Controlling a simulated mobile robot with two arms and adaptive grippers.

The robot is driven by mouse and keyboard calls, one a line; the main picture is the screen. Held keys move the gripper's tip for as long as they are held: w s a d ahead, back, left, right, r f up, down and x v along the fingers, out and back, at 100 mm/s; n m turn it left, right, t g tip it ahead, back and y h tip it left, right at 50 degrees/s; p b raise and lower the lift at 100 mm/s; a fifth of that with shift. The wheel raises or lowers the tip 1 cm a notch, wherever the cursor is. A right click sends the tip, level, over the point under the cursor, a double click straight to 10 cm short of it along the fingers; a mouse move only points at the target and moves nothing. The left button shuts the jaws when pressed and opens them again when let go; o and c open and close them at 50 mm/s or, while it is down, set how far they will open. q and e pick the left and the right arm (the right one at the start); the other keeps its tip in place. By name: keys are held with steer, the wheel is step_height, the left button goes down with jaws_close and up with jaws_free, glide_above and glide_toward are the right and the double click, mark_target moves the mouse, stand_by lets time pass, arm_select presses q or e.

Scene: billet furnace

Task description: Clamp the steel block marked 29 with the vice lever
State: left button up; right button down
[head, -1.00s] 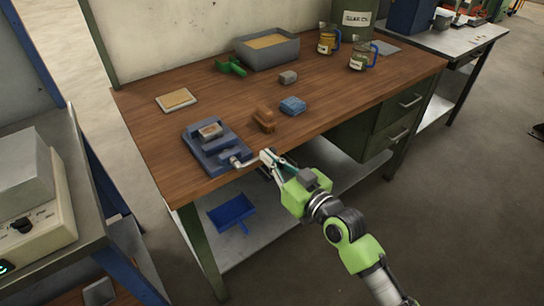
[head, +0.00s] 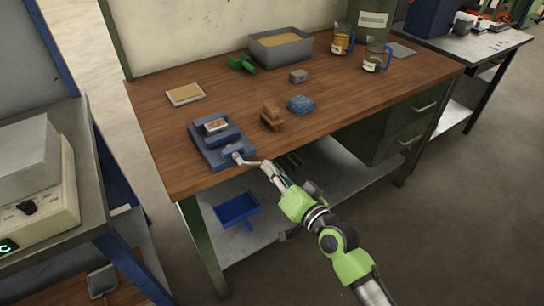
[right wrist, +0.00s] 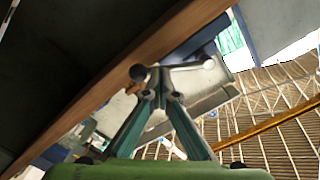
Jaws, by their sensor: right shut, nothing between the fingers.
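The blue vice (head: 198,156) stands at the front left of the wooden bench. A small steel block (head: 217,125) with a pale label lies on it between the jaws; its number is too small to read. The grey vice lever (head: 250,162) sticks out to the right, towards the bench's front edge. My right gripper (head: 265,167) is at the lever's outer end, shut with nothing held. In the right wrist view its teal fingers meet (right wrist: 161,94) close to a pale round-ended bar, probably the lever; contact is unclear. My left gripper is out of view.
On the bench (head: 165,130) are a brown brush-like block (head: 271,117), a blue sponge-like block (head: 301,105), a small grey block (head: 298,76), a tan pad (head: 185,94), a grey bin (head: 282,48) and mugs (head: 376,58). A blue dustpan (head: 237,209) lies on the shelf below.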

steer(key=shift+s+a+f+m+b, duration=0.15)
steer(key=shift+a+f+m, duration=0.15)
steer(key=shift+m, duration=0.35)
steer(key=shift+s+a+f+m+b, duration=0.15)
steer(key=shift+f+m, duration=0.2)
steer(key=shift+m, duration=0.3)
steer(key=shift+a+m, duration=0.15)
steer(key=shift+m, duration=0.15)
stand_by(0.4)
